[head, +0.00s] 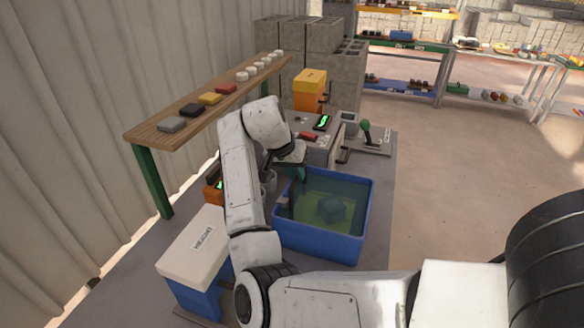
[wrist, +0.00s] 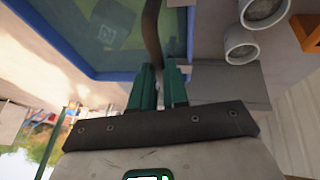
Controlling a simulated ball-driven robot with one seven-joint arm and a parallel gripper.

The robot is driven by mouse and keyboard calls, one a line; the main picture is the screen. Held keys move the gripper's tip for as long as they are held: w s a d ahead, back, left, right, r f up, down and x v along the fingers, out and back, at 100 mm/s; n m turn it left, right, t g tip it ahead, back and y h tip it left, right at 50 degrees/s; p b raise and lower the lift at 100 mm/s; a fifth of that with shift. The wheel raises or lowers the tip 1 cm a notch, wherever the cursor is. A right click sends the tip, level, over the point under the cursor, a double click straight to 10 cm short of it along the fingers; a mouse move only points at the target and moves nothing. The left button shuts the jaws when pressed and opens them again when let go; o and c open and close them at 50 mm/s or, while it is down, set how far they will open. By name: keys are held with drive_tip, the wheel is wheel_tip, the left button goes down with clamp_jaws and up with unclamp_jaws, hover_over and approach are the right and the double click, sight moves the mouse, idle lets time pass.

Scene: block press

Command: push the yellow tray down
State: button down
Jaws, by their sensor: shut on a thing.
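The yellow tray (head: 311,207) shows as a yellow-green plate under the water in the blue tub (head: 346,249). A dark block (head: 332,208) sits on it, tinted by the water. In the wrist view the block (wrist: 116,28) bears a pale mark. My gripper (head: 298,172) is over the tub's back left part, its dark green fingers pointing down. In the wrist view my gripper (wrist: 163,72) is shut on a dark upright bar (wrist: 151,35) between its fingers. Where the bar joins the tray is hidden.
A wooden shelf (head: 150,132) with coloured blocks and white pucks runs along the left wall. A white-lidded blue box (head: 195,249) stands left of the tub. Behind are a grey console (head: 322,146) and a green-knobbed lever (head: 365,127). Grey cups (wrist: 241,45) stand close by.

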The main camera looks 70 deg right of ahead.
drive_tip(key=shift+f, duration=0.75)
drive_tip(key=c, duration=1.1)
unclamp_jaws()
drive_tip(key=b+v, duration=0.1)
drive_tip(key=v, duration=1)
drive_tip(key=shift+f, duration=0.1)
